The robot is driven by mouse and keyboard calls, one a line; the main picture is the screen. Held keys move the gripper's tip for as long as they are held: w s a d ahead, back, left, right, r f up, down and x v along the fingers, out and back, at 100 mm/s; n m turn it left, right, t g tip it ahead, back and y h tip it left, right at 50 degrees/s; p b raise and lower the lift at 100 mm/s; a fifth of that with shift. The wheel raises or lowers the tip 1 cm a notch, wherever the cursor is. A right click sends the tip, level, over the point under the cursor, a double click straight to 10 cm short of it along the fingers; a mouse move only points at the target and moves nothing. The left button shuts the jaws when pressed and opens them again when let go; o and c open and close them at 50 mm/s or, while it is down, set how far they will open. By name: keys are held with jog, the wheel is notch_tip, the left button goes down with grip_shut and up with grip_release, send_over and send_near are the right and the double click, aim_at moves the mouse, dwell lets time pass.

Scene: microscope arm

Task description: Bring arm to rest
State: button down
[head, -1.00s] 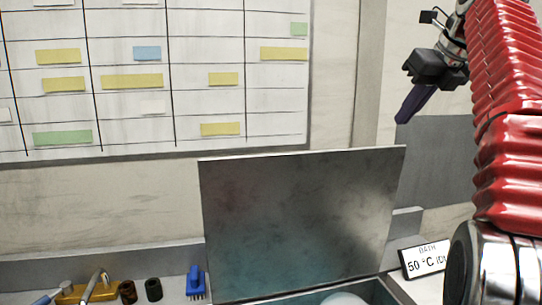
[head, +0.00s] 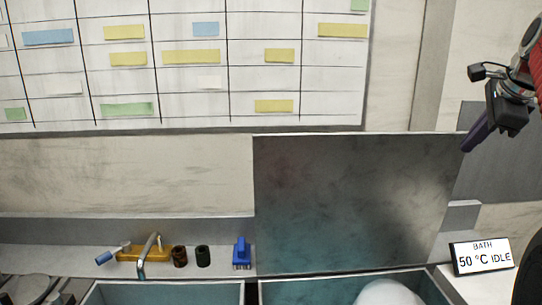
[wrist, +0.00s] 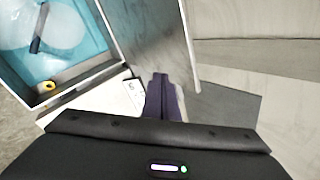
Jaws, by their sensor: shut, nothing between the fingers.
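My gripper (head: 474,135) is at the upper right of the head view, its dark purple fingers pointing down and to the left. In the wrist view the fingers (wrist: 163,97) lie together with nothing between them. The gripper hangs in the air near the right edge of the raised metal lid (head: 350,200), and I cannot tell how far apart they are. Most of my red-sleeved arm is cut off by the right edge of the head view.
The bath (wrist: 98,62) with blue water holds pale round items and a dark-handled tool. A sign (head: 482,257) reads "BATH 50 °C IDLE". A whiteboard (head: 180,100) hangs behind.

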jog(key=s+a+f+n+g, duration=0.1)
jog(key=s+a+f+n, duration=0.3)
jog(key=a+f+n, duration=0.35)
jog(key=s+a+f+n+g, duration=0.1)
jog(key=s+a+f+n, duration=0.5)
jog(key=f, duration=0.3)
jog(key=s+a+f+n, duration=0.9)
jog(key=s+a+f, duration=0.4)
jog(key=s+a, duration=0.2)
jog(key=shift+s+a+f+y, duration=0.25)
jog(key=shift+a+y, duration=0.15)
jog(key=shift+a, duration=0.45)
